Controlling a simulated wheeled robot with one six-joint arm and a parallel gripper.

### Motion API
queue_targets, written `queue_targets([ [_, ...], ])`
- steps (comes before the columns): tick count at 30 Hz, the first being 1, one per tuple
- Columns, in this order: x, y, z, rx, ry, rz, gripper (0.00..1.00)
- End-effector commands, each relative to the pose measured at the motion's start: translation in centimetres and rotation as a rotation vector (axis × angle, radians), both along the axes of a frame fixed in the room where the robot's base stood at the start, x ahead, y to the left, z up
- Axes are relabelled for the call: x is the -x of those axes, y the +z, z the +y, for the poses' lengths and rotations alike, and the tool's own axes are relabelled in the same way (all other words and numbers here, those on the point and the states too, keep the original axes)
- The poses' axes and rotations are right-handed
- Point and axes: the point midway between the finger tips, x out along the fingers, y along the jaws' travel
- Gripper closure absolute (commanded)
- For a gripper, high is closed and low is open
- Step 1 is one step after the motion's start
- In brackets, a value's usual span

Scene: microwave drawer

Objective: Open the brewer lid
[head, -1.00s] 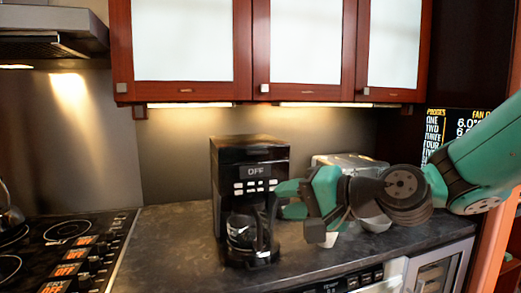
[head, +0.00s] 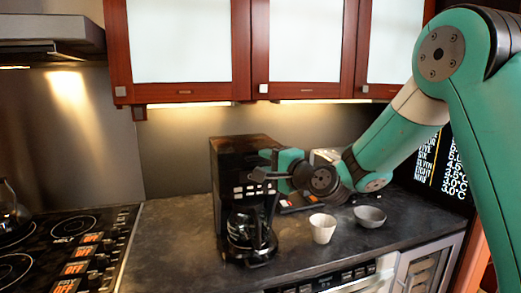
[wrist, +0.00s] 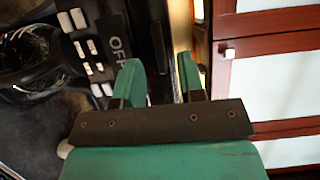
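The black brewer (head: 228,180) stands upright on the counter, with its glass carafe (head: 246,232) in the lower front. Its lid (head: 245,143) is the flat top and looks closed. My gripper (head: 262,166) is in front of the brewer's upper right, just below the lid level, and covers most of the display. In the wrist view my gripper (wrist: 160,80) is open, with its two green fingers apart and nothing visibly held. I cannot tell whether a finger touches the brewer.
A white cup (head: 322,230) and a grey bowl (head: 369,217) stand on the counter to the right, below my arm. Red-framed cabinets (head: 180,92) hang above. The stove (head: 70,235) is at the left, with clear counter between it and the brewer.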

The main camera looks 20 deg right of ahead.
Motion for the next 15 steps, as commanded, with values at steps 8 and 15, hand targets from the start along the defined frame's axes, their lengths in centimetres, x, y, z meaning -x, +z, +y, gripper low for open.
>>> queue_targets([
  [8,-2.6,0.1,1.1,0.000,0.001,0.001,0.64],
  [15,-2.7,-0.1,1.1,0.001,0.000,0.001,0.64],
])
